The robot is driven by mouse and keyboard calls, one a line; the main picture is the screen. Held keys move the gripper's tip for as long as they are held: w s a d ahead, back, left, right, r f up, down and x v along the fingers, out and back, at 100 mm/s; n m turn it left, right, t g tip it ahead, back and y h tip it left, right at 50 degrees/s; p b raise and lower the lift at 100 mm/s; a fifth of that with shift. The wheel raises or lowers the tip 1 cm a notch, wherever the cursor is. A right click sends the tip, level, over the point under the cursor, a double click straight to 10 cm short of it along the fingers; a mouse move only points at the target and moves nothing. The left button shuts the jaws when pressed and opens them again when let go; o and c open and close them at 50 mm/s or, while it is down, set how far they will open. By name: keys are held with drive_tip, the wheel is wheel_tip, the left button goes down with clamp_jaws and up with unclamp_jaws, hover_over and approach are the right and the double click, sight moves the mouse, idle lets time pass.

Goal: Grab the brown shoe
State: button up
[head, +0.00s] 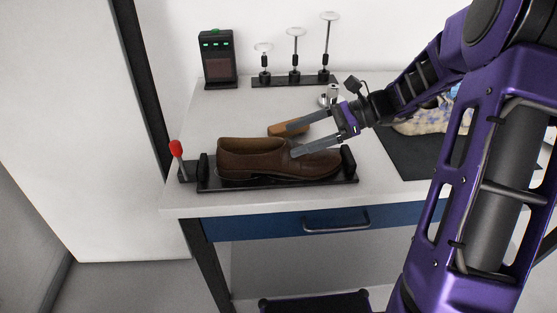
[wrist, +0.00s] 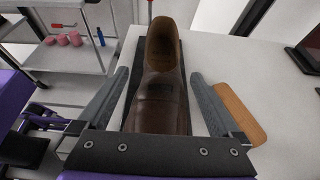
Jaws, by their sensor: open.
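The brown shoe (head: 262,160) is a leather loafer lying upright on a black holder (head: 278,184) near the table's front edge, with its toe to the right. A gap shows between each finger and the shoe, and I see no contact.
A wooden block (head: 282,130) lies behind the shoe; it shows close to the right finger in the wrist view (wrist: 243,112). A red-knobbed lever (head: 177,150) stands left of the holder. A patterned shoe (head: 416,124) lies on a dark mat (head: 400,158). Display stands (head: 295,79) are at the back.

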sight(279, 142)
drive_tip(key=b+x, duration=0.1)
drive_tip(key=x, duration=0.4)
drive_tip(key=shift+w+a, duration=0.15)
drive_tip(key=shift+w, duration=0.05)
drive_tip(key=shift+r, duration=0.1)
clamp_jaws()
